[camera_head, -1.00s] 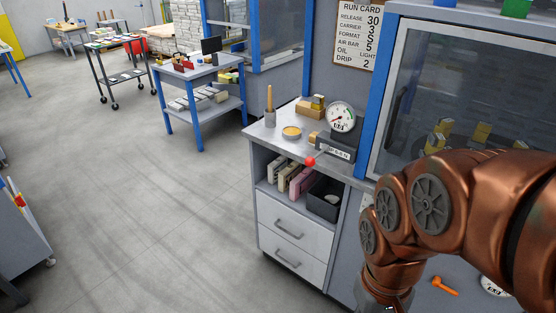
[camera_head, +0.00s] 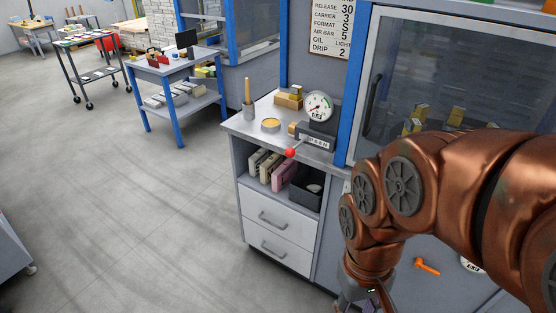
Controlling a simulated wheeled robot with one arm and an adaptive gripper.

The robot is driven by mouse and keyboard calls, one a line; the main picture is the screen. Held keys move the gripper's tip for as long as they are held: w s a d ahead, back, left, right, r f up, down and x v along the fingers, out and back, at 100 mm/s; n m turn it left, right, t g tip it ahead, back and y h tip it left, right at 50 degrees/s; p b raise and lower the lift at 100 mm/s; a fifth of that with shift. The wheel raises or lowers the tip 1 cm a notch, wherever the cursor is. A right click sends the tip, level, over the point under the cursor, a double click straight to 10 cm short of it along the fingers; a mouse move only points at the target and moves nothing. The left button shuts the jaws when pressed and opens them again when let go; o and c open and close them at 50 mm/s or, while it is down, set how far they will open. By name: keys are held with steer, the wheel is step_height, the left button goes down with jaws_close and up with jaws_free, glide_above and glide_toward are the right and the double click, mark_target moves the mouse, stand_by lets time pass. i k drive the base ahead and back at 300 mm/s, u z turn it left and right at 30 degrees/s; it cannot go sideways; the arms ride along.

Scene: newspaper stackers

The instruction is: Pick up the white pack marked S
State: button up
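Several upright packs stand in the open shelf of the grey cabinet (camera_head: 229,128). A whitish pack (camera_head: 257,160) is at the left, a beige pack (camera_head: 270,167) is beside it, and a pink pack (camera_head: 284,175) is at the right. I cannot read any S on them. My gripper (camera_head: 362,304) shows only in part at the bottom edge, below my copper arm. It is apart from the packs, to their lower right. Its fingertips are cut off, so I cannot tell whether it is open.
A dark bin (camera_head: 306,190) fills the shelf's right side. A dial gauge (camera_head: 319,106), a red-knobbed lever (camera_head: 290,153) and a yellow-topped tin (camera_head: 271,125) are on the countertop. A glass-fronted cabinet (camera_head: 400,75) stands at right. The floor (camera_head: 130,210) at left is clear.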

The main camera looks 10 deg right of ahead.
mark_target(262, 155)
steer(key=z, duration=0.35)
steer(key=i, duration=1.2)
steer(key=u, duration=2.35)
